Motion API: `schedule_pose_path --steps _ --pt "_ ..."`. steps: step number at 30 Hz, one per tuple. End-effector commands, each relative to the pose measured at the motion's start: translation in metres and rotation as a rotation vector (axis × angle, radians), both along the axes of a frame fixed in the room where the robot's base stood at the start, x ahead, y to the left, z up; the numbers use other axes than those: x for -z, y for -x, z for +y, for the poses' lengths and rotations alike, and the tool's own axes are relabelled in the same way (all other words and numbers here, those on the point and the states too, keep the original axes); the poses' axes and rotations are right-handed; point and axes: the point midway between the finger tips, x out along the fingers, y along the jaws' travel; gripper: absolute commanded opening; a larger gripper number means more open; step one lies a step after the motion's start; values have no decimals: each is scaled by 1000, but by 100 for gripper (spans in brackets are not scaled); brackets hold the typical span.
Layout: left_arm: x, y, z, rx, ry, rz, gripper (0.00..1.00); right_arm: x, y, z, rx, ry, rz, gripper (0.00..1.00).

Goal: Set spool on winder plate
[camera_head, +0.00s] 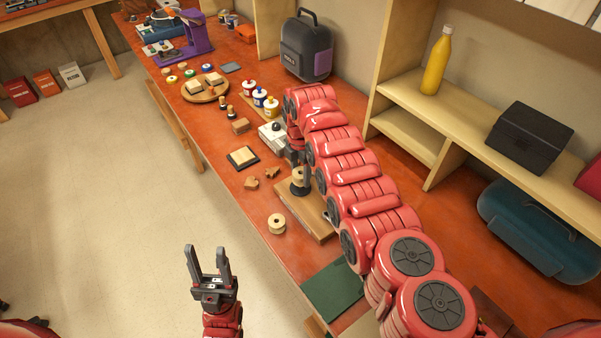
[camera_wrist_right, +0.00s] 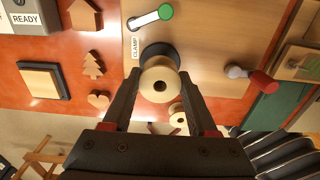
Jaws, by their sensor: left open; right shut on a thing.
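A pale wooden spool (camera_head: 298,176) is between the fingers of my right gripper (camera_wrist_right: 160,90), which is shut on it; the spool also shows in the right wrist view (camera_wrist_right: 158,86). The dark round winder plate (camera_head: 300,188) is directly below the spool, on a wooden base board (camera_head: 318,226); it also shows in the wrist view (camera_wrist_right: 160,54). I cannot tell whether spool and plate touch. A second pale spool (camera_head: 277,223) stands on the red bench near its front edge. My left gripper (camera_head: 207,258) is open and empty, in front of the bench.
A green-handled lever (camera_wrist_right: 150,18) beside a CLAMP label and a red-ended crank (camera_wrist_right: 258,82) are on the base board. Small wooden shapes (camera_head: 272,172), a framed pad (camera_head: 242,157) and a green mat (camera_head: 333,290) lie nearby. A yellow bottle (camera_head: 437,62) stands on the shelf.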

Motion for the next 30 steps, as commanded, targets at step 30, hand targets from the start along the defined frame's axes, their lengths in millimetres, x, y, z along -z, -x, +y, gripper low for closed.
schedule_pose_path --steps 30 --pt "15 0 0 0 0 0 50 11 0 0 0 0 0 7"
